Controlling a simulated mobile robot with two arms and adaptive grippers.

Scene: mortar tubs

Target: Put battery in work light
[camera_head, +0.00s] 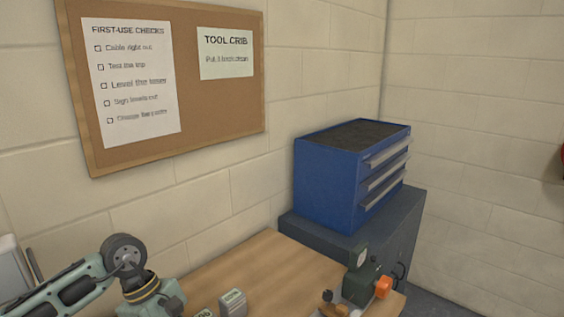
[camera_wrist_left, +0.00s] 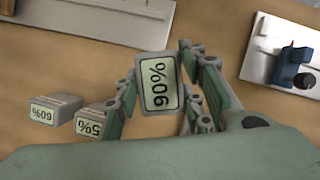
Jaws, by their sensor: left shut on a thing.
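The battery sits between the two green-padded fingers. I cannot make out a work light. My right gripper is not in view.
The wooden bench (camera_head: 250,262) has bare room in its middle. A green tool with an orange part (camera_head: 382,287) stands at its right end. A blue drawer chest (camera_head: 325,188) stands behind. A white board with a blue device (camera_wrist_left: 290,62) lies at the wrist view's right.

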